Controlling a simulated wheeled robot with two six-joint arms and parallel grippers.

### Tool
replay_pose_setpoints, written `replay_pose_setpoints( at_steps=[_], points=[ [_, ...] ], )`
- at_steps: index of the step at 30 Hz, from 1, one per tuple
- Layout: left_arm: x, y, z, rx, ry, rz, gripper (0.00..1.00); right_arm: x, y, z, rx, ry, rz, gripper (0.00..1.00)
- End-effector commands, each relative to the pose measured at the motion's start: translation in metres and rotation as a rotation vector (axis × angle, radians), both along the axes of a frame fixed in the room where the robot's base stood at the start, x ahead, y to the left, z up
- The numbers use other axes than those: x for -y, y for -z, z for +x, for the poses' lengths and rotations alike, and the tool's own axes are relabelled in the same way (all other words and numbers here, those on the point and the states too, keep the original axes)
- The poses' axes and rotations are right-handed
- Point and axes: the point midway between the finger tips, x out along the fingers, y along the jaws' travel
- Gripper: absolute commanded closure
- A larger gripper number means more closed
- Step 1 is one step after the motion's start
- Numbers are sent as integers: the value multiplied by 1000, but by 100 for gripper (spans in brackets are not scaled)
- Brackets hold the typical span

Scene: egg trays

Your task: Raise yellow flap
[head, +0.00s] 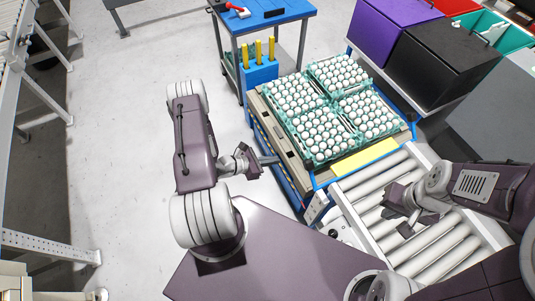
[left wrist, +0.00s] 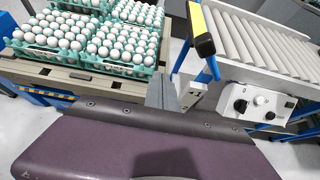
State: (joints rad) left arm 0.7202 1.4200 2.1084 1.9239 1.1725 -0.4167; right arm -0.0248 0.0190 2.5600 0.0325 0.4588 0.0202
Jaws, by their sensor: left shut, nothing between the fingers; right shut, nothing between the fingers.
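The yellow flap (head: 365,158) is a flat strip between the egg trays and the roller conveyor in the head view. In the left wrist view the yellow flap (left wrist: 200,24) is at upper right, with a dark end piece facing me. My left gripper (head: 272,160) is shut and empty, to the left of the flap and apart from it. Its closed fingers show in the left wrist view (left wrist: 162,94), below and left of the flap. My right gripper (head: 402,222) is shut and empty above the conveyor rollers, below and right of the flap.
Green egg trays (head: 322,160) full of white eggs stand on a pallet (head: 283,140) beyond the flap. The roller conveyor (head: 375,195) has a control box (left wrist: 258,101) with knobs. A blue table (head: 262,14) stands behind. Purple and black bins (head: 440,60) are at upper right. Floor at left is clear.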

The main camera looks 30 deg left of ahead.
Motion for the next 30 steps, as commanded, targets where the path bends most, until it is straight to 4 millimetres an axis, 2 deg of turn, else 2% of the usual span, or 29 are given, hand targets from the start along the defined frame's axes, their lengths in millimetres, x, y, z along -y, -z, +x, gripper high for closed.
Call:
replay_pose_setpoints(
  at_steps=[3,7,21,30],
  points=[
    [-6,1,-1,-2,-21,-2,100,0,1,0,0,0,0,100],
    [-3,1,2,-2,-18,-1,100,0,1,0,0,0,0,100],
    [49,1,69,0,-16,0,100,0,10,0,0,0,0,100],
    [56,0,79,-1,-19,-1,100,0,10,0,0,0,0,100]
  ],
)
